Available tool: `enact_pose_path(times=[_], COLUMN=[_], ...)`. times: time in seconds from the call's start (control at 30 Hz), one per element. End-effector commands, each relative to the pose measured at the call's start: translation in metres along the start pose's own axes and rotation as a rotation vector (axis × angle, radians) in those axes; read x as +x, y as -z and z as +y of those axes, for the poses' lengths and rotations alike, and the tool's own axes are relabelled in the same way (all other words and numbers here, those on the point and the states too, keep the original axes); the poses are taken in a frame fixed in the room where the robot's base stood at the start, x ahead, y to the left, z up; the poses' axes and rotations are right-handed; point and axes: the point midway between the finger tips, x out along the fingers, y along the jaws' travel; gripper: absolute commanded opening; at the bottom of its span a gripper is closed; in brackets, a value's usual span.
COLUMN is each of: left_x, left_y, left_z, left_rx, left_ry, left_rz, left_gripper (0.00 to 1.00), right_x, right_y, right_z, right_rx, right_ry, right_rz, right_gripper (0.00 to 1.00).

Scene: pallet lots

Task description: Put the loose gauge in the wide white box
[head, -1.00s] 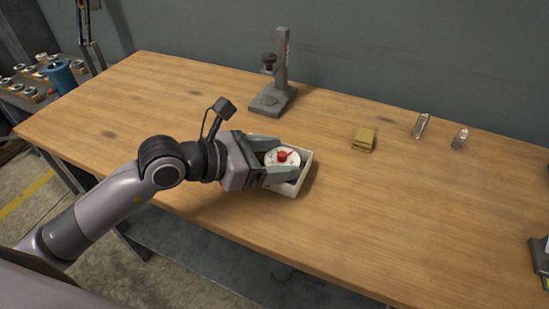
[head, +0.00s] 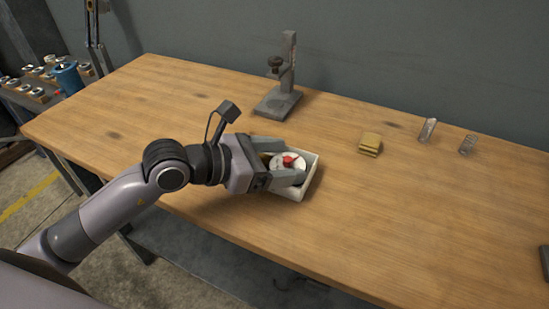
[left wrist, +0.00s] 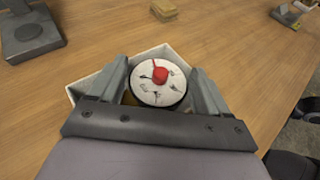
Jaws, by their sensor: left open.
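The gauge (head: 287,163) is a round white dial with a red knob, and it shows large in the left wrist view (left wrist: 158,84). It lies in or just over the wide white box (head: 309,176), whose rim also shows in the left wrist view (left wrist: 140,56). My left gripper (head: 285,164) is open, with one finger on each side of the gauge. In the left wrist view small gaps seem to show between the fingers and the dial. The gripper hides the near side of the box. A yellowish piece shows beside the gauge.
A grey stand (head: 280,90) with a dark knob stands behind the box. The wooden table (head: 400,220) is clear at front right.

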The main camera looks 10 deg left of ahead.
Motion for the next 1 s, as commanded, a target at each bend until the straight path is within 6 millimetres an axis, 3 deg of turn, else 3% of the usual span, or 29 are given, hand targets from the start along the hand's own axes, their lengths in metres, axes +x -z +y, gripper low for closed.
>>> enact_pose_path(times=[0.03, 0.23, 0.7, 1.0], left_x=[0.004, -0.005, -0.086, -0.116], left_y=[0.02, 0.008, 0.002, -0.001], left_z=[-0.004, -0.002, -0.001, -0.001], left_rx=[-0.003, -0.002, -0.005, -0.006], left_ry=[0.01, 0.008, 0.008, 0.008], left_rz=[0.054, 0.055, 0.042, 0.037], left_gripper=[0.83, 0.83, 0.83, 0.83], right_x=[0.0, -0.006, -0.003, -0.001], right_y=[0.0, 0.009, 0.004, 0.001], right_z=[0.0, 0.0, 0.001, 0.001], right_rx=[0.0, 0.0, -0.004, -0.004], right_ry=[0.0, 0.0, 0.0, 0.0], right_rz=[0.0, 0.0, -0.001, -0.001], right_gripper=[0.0, 0.0, 0.0, 0.0])
